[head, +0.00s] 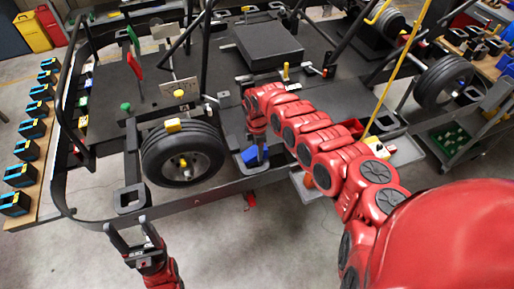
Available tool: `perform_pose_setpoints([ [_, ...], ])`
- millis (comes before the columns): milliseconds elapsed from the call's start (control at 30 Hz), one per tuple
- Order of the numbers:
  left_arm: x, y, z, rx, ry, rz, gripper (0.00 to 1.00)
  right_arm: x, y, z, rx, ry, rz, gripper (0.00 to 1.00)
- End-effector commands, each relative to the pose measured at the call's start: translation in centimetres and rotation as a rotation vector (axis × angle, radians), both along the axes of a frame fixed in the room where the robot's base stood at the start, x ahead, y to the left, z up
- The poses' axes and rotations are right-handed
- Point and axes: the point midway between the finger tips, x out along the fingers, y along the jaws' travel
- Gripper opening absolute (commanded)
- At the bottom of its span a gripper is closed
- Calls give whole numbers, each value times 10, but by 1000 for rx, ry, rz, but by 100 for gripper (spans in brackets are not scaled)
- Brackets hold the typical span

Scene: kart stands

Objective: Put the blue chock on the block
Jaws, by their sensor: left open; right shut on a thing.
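The blue chock (253,156) shows below the end of my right arm, over or in a small dark tray (246,168) at the frame's edge. My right gripper (257,142) points down and is shut on the chock; its fingers are mostly hidden by my arm. My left gripper (130,229) is open and empty at the lower left, just below a dark square block with a hole (132,199). A large dark flat block (268,43) lies on the deck at the back. I cannot tell which block the task means.
A black wheel with a yellow piece on top (183,153) stands between my grippers. A bench with several black and blue items (31,127) is at the left. A cart with a green tray (450,137) is at the right. The floor in front is clear.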

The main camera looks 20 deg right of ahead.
Motion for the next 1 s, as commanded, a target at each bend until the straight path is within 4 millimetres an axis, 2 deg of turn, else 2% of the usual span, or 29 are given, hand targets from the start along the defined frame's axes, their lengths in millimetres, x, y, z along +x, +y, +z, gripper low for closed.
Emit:
perform_pose_setpoints([
  [267,0,0,-5,0,0,0,66,1,0,-4,0,-2,0,0],
  [300,0,0,-3,0,0,0,66,1,0,-2,0,-2,0,65],
  [433,0,0,-3,0,0,0,66,1,0,-2,1,-2,0,88],
  [833,0,0,-1,0,0,0,66,1,-1,4,0,-3,-1,89],
  [1000,0,0,-10,0,0,0,66,2,-2,27,-3,-7,-1,89],
])
